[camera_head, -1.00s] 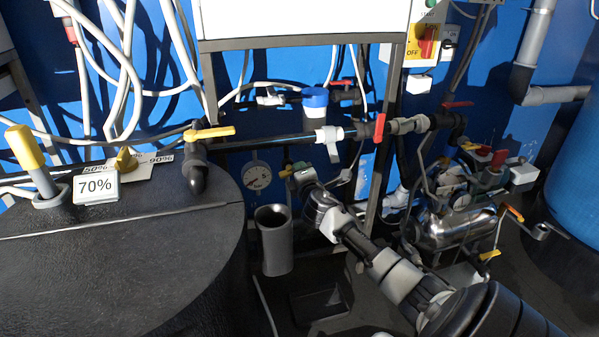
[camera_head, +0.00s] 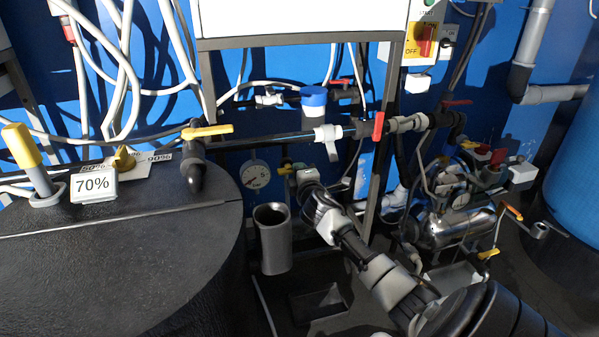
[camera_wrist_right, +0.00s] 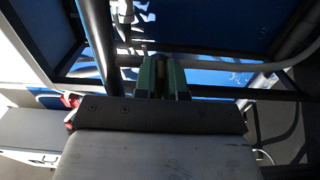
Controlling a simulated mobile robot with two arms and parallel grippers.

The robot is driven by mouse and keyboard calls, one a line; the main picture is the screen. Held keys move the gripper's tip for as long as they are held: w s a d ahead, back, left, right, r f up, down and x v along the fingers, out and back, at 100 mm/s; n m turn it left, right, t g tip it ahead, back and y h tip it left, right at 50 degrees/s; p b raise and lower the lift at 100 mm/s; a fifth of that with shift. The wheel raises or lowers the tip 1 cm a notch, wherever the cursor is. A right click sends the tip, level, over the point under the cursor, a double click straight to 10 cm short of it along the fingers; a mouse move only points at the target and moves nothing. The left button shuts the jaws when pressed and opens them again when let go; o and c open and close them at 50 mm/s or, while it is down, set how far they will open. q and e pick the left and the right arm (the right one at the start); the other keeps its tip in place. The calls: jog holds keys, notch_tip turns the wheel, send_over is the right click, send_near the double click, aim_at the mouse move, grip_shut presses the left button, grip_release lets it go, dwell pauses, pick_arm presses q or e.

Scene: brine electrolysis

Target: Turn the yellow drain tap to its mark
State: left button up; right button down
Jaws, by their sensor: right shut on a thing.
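The small yellow drain tap (camera_head: 285,171) is low on the pipework, right of the round gauge and above the grey cup. My right gripper (camera_head: 296,178) reaches it from the lower right in the head view. Its fingers (camera_wrist_right: 162,76) are close together in the right wrist view, shut on the tap's handle. The gripper hides most of the tap, and its mark cannot be made out. My left gripper is in neither view.
The grey cup (camera_head: 272,238) stands just below the tap. The round gauge (camera_head: 255,174) is to its left. A black pipe with a red-handled valve (camera_head: 378,127) runs above. The black tank (camera_head: 120,260) fills the left, with a yellow lever (camera_head: 207,132) on its pipe.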

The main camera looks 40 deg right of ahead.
jog(key=c, duration=1.2)
grip_release()
jog(key=shift+s, duration=0.1)
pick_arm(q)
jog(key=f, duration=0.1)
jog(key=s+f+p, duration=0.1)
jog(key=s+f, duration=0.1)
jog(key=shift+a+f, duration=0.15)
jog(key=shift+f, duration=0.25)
pick_arm(e)
jog(key=v, duration=1)
jog(key=shift+s+a, duration=0.15)
jog(key=shift+s, duration=0.15)
